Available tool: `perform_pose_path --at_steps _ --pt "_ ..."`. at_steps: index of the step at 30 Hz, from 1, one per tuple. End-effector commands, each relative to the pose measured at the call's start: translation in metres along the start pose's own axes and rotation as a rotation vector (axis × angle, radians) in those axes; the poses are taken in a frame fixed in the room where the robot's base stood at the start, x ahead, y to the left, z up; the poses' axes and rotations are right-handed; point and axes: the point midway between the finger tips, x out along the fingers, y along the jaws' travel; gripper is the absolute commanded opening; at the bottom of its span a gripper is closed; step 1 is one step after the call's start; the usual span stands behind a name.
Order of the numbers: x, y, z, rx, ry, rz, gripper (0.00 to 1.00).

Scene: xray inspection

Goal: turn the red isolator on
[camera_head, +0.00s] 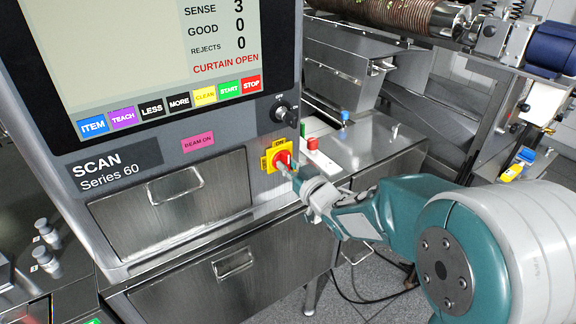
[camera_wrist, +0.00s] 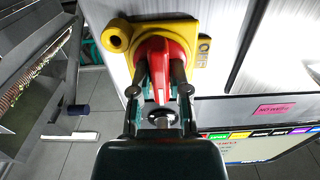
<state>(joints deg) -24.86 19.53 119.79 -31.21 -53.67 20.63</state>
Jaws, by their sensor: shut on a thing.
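The red isolator (camera_head: 283,158) is a red rotary knob on a yellow plate (camera_head: 268,164), on the machine's front to the right of the upper drawer. A small ON label shows at the plate's top edge in the head view. In the wrist view the red knob (camera_wrist: 156,56) stands out from the yellow plate (camera_wrist: 184,28). My gripper (camera_wrist: 159,88) is shut on the knob, one finger on each side of its grip. In the head view my gripper (camera_head: 293,172) reaches the knob from the lower right and hides part of it.
A key switch (camera_head: 281,112) sits above the isolator, and the pink BEAM ON label (camera_head: 198,142) to its left. The screen (camera_head: 150,50) reads CURTAIN OPEN. Red and blue buttons (camera_head: 345,117) stand to the right.

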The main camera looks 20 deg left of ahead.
Motion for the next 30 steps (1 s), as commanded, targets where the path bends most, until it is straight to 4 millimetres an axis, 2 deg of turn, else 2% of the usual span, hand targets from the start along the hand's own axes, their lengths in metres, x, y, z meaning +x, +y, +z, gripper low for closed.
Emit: perform_pose_path --at_steps 3,4,5,6,15,19,23,30 --pt "0.0 0.0 0.003 0.003 -0.007 0.001 0.0" --pt "0.0 0.0 0.003 0.002 -0.007 0.001 0.36" --pt "0.0 0.0 0.003 0.002 -0.007 0.001 0.49" --pt "0.0 0.0 0.003 0.002 -0.006 0.001 0.57" --pt "0.0 0.0 0.0 0.0 -0.001 0.0 0.57" --pt "-0.006 0.001 -0.001 0.0 0.001 0.001 0.57" --pt "-0.026 0.001 0.0 0.0 -0.001 0.002 0.57" --pt "-0.077 0.001 0.001 0.0 -0.003 0.004 0.57"
